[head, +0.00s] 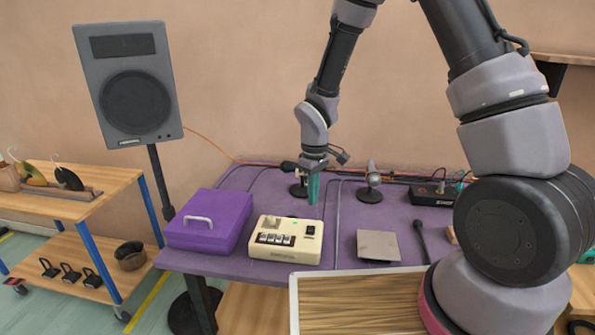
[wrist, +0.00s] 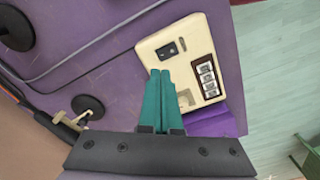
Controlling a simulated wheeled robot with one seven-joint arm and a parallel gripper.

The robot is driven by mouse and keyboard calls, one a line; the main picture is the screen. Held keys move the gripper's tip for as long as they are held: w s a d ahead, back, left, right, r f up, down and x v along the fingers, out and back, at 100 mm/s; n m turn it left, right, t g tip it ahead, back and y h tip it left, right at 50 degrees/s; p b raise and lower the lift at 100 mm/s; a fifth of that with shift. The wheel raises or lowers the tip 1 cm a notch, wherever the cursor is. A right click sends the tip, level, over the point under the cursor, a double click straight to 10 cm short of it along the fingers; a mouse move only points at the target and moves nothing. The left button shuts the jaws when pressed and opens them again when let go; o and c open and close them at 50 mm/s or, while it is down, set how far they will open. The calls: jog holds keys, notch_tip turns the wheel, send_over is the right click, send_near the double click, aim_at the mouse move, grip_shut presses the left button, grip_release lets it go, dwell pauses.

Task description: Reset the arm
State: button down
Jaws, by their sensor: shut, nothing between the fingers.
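My gripper (head: 313,188) hangs from my raised arm above the back part of the purple table (head: 400,218), with its teal fingers pointing down. In the wrist view the two teal fingers (wrist: 161,75) lie side by side, shut with nothing between them. Below them is a cream box (head: 286,238) with a row of switches and a green light; it also shows in the wrist view (wrist: 150,45). In the head view the fingers are behind the box and apart from it.
A purple case (head: 209,220) with a handle stands left of the cream box. A grey plate (head: 378,245), microphones on round bases (head: 370,195) and a black cabled box (head: 433,194) are to the right. A speaker (head: 130,85) on a stand and a wooden cart (head: 75,205) are at left.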

jog(key=d+r+m+t, duration=0.1)
jog(key=d+r+m, duration=0.15)
jog(key=r, duration=0.45)
jog(key=s+d+r+m+t+y, duration=0.1)
jog(key=d+r+m, duration=0.1)
jog(key=d+r, duration=0.35)
jog(key=d+r+m+t, duration=0.1)
jog(key=d+r+m, duration=0.1)
jog(key=r, duration=0.7)
jog(key=s+d+r+m+t, duration=0.2)
jog(key=s+d+r+m, duration=0.1)
jog(key=s+r, duration=0.4)
jog(key=s+d+r+m+t+y, duration=0.1)
jog(key=s+d+r+m+t, duration=0.1)
jog(key=s+d+r+m, duration=0.2)
jog(key=v, duration=0.4)
jog(key=shift+s+d, duration=0.15)
jog(key=shift+s, duration=0.3)
